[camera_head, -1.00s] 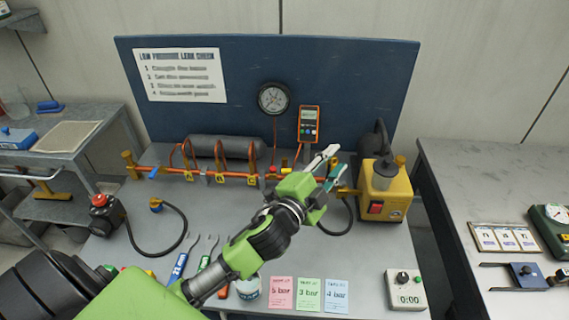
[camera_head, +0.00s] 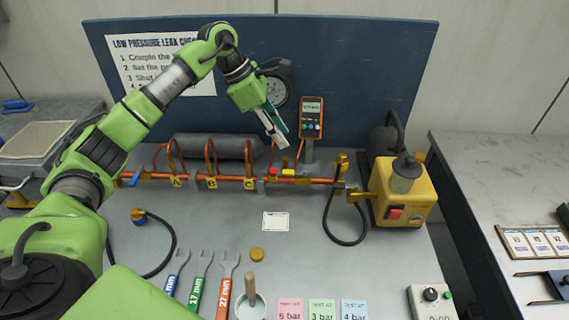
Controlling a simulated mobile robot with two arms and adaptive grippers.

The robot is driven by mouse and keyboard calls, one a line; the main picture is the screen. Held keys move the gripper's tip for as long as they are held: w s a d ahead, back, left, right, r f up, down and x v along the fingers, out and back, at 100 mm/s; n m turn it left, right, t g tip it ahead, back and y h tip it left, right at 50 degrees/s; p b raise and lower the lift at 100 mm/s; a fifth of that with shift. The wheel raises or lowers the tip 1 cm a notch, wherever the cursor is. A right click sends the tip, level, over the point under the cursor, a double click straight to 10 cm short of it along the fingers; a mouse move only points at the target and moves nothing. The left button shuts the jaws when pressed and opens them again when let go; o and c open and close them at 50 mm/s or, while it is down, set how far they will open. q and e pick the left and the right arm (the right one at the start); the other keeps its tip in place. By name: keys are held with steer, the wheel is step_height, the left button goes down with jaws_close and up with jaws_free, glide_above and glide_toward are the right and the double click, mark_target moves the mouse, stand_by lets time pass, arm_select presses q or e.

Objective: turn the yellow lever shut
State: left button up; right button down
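The yellow lever (camera_head: 288,172) is a small handle on the copper pipe (camera_head: 310,180), right of a small red part (camera_head: 272,171). It looks roughly in line with the pipe, but it is too small to be sure of its exact angle. My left gripper (camera_head: 281,140) hangs above and slightly left of the lever, in front of the gauge, pointing down. Its fingers lie close together with nothing seen between them, and they look apart from the lever. My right gripper is out of view.
The yellow pump (camera_head: 402,192) stands right of the pipe, with a black hose (camera_head: 328,225) nearby. A pressure gauge (camera_head: 279,90) and orange meter (camera_head: 311,118) stand behind. Wrenches (camera_head: 202,280), a cup (camera_head: 250,306) and coloured cards (camera_head: 322,309) are at the front. A white tag (camera_head: 275,221) lies mid-bench.

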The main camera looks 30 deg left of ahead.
mark_target(291, 171)
arm_select(q)
steer(key=shift+y, duration=0.5)
steer(key=p+x, duration=0.1)
steer(key=x, duration=0.3)
steer(key=a+p+x, duration=0.1)
steer(key=x, duration=0.3)
steer(key=a+f+x, duration=0.1)
steer(key=x, duration=0.3)
steer(key=shift+s+a+f+p, duration=0.2)
steer(key=shift+s+f+p, duration=0.05)
steer(key=shift+s+p, duration=0.15)
jaws_close()
